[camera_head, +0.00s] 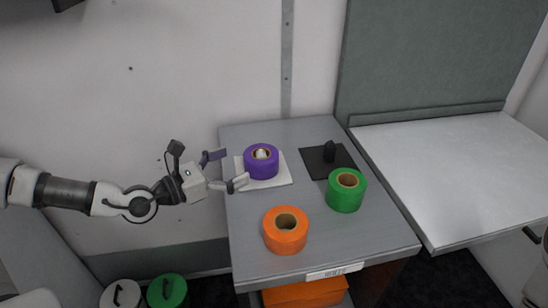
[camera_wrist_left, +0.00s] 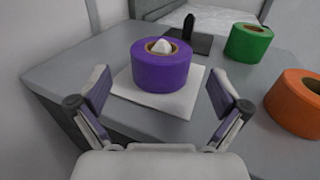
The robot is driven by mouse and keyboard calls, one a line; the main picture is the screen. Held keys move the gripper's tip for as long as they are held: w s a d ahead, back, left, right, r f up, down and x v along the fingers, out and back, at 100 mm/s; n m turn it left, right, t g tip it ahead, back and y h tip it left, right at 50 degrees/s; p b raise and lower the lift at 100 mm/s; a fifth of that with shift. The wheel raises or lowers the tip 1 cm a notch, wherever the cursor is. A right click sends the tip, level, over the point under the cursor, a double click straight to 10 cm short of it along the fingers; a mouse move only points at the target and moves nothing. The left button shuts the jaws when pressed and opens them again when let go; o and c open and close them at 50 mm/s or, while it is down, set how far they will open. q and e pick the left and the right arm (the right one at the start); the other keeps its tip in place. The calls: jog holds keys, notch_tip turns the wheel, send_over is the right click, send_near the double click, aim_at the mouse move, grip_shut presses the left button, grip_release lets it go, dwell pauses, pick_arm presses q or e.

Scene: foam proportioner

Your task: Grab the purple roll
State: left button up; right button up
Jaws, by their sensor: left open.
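The purple roll (camera_head: 261,163) lies flat on a white square pad (camera_head: 279,182) at the back left of the grey table. A white peg tip shows in its core. In the left wrist view the purple roll (camera_wrist_left: 160,72) is straight ahead, beyond and between the fingertips. My left gripper (camera_head: 226,170) is open and empty, at the table's left edge, with its fingers pointing at the roll and apart from it. The left wrist view also shows both open fingers (camera_wrist_left: 160,92). My right gripper is not in view.
An orange roll (camera_head: 286,237) stands at the table's front and a green roll (camera_head: 346,194) at its right. A black pad (camera_head: 318,165) with a black peg (camera_head: 329,151) is right of the purple roll. A white bench (camera_head: 455,175) adjoins on the right; a wall (camera_head: 180,80) rises behind.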

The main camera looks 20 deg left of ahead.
aim_at(261, 154)
pick_arm(q)
jog(key=shift+w+d+f+b, duration=0.15)
jog(key=shift+w+f+b, duration=0.2)
jog(key=shift+b, duration=0.5)
jog(key=shift+w+d+r+b, duration=0.15)
jog(key=shift+w+d+b, duration=0.1)
jog(key=shift+b, duration=0.1)
jog(key=shift+w+d+r, duration=0.1)
jog(key=shift+w+d, duration=0.15)
jog(key=shift+w, duration=0.15)
jog(key=shift+w+d+b, duration=0.3)
jog(key=shift+w+b, duration=0.15)
jog(key=shift+b, duration=0.25)
jog(key=x, duration=0.4)
jog(key=shift+s+b, duration=0.1)
jog(key=shift+b, duration=0.3)
jog(key=shift+r, duration=0.1)
jog(key=shift+c, duration=0.4)
jog(key=c, duration=1)
